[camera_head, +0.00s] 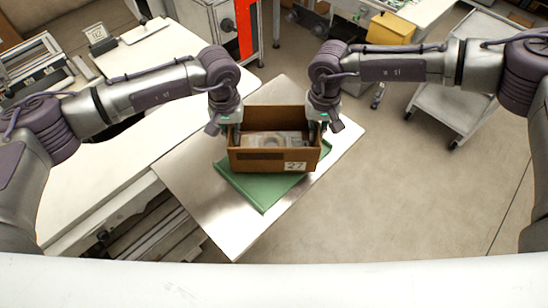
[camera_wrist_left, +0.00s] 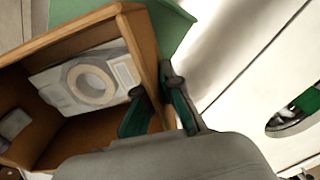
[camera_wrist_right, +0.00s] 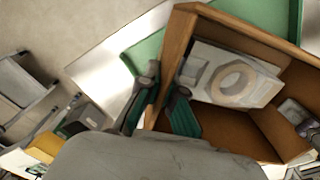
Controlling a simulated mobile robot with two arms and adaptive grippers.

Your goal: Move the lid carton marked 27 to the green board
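The lid carton marked 27 (camera_head: 258,161) is an open brown box with a white "27" label on its front wall. It is over the green board (camera_head: 262,193), whose edges show at the front and sides; I cannot tell whether it touches the board. A pale part with a ring (camera_wrist_left: 90,82) lies inside. My left gripper (camera_head: 232,131) is shut on the carton's left wall, one finger inside and one outside. My right gripper (camera_head: 319,126) is shut on the right wall the same way. The carton also shows in the right wrist view (camera_wrist_right: 245,130).
The green board lies on a bare metal tabletop (camera_head: 235,232). A long white bench (camera_head: 90,185) adjoins it on the left, with a rack and a small marked block (camera_head: 98,36) on it. A grey cart (camera_head: 455,100) stands at right. Open floor lies to the right.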

